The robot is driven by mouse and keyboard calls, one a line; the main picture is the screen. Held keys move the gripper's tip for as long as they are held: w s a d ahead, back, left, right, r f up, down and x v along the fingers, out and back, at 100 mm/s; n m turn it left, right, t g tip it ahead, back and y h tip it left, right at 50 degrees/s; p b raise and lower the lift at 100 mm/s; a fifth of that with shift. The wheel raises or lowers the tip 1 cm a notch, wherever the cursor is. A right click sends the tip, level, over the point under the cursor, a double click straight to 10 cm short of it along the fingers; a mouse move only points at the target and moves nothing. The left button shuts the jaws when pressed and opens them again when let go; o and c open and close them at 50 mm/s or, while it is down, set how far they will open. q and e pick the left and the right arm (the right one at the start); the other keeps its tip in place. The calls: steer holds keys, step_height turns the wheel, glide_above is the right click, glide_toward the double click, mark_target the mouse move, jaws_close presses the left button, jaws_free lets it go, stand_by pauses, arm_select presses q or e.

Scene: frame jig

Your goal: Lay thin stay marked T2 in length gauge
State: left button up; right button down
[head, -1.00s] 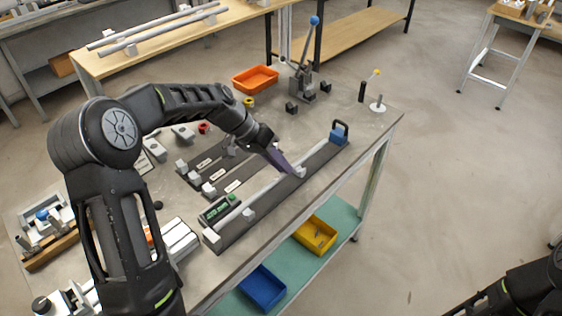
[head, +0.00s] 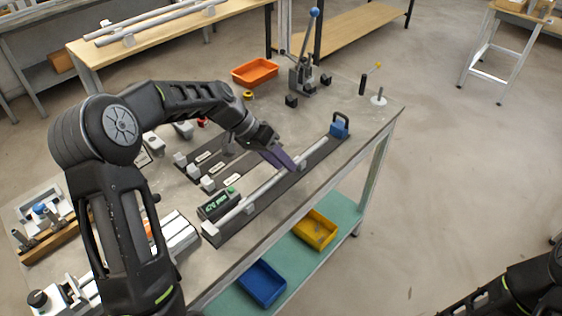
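The length gauge (head: 258,218) is a long dark rail on the workbench, with a green-lit display (head: 218,204) at its near end and a blue block with a black handle (head: 340,126) at its far end. A thin pale rod (head: 258,196) lies along the rail, over small pale supports. No T2 mark is readable on it. My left gripper (head: 288,163) reaches down from the left, its purple fingers at the rod's middle. They show edge-on and hide part of the rod, so I cannot tell whether they grip it. My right gripper is out of view.
Dark holders with pale blocks and labels (head: 233,181) lie left of the gauge. A lever press (head: 303,75) and an orange tray (head: 254,72) stand behind. Blue (head: 261,284) and yellow (head: 314,230) bins sit on the lower shelf. The bench's right edge is close to the gauge.

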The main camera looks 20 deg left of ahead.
arm_select(q)
steer(key=b+v, duration=0.1)
steer(key=v, duration=0.6)
steer(key=shift+a+r, duration=0.2)
steer(key=shift+r, duration=0.1)
steer(key=shift+s+f, duration=0.1)
steer(key=shift+s, duration=0.05)
stand_by(0.8)
